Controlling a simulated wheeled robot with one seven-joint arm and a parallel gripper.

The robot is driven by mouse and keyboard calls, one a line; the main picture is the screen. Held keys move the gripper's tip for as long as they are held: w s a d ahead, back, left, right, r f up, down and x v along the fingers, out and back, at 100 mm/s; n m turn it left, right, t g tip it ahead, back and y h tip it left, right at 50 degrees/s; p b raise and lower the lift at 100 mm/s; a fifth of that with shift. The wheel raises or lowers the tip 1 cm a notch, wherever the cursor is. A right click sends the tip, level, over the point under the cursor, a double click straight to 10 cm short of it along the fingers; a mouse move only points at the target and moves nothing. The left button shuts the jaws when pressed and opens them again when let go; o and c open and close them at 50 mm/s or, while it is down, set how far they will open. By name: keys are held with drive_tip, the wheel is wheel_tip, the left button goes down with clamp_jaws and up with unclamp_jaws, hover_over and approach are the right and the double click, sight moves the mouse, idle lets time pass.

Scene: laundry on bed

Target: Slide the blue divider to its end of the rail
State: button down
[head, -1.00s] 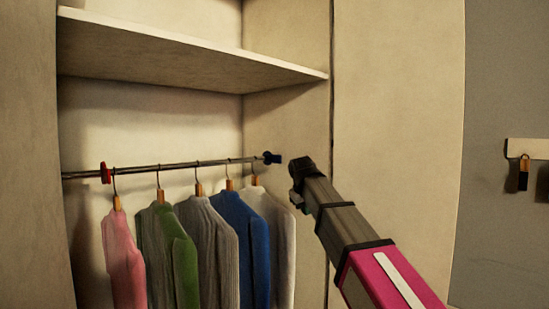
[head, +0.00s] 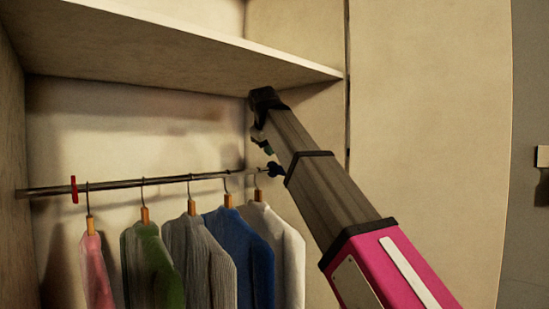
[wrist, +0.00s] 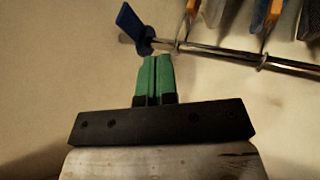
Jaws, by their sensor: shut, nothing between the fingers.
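The blue divider (head: 276,169) is on the metal rail (head: 110,184), near the rail's right end, right of the hanging clothes. In the wrist view, the divider (wrist: 131,22) is a flat blue tab on a dark collar, just ahead and slightly left of my fingertips. My gripper (head: 268,147) has its green fingers together with nothing between them. It is close to the divider, partly hidden by my arm in the head view. In the wrist view, the gripper (wrist: 153,60) points at the rail (wrist: 210,51); I cannot tell whether it touches.
Several clothes on hangers, from a pink one (head: 97,270) to a white one (head: 285,250), hang left of the blue divider. A red divider (head: 74,189) is near the rail's left end. A shelf (head: 180,50) is above, and the closet's side wall is at the right.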

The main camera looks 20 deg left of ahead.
sight(280, 167)
drive_tip(key=x, duration=0.3)
drive_tip(key=w+d+x, duration=0.1)
drive_tip(key=x, duration=0.2)
drive_tip(key=r+x, duration=0.1)
drive_tip(key=x, duration=0.3)
drive_tip(key=shift+w+d, duration=0.15)
drive_tip(key=shift+w, duration=0.2)
drive_tip(key=shift+w+d, duration=0.3)
drive_tip(key=shift+w, duration=0.25)
drive_tip(key=shift+w+d, duration=0.45)
drive_tip(key=shift+w, duration=0.4)
drive_tip(key=shift+w+d, duration=0.4)
drive_tip(key=shift+w, duration=0.4)
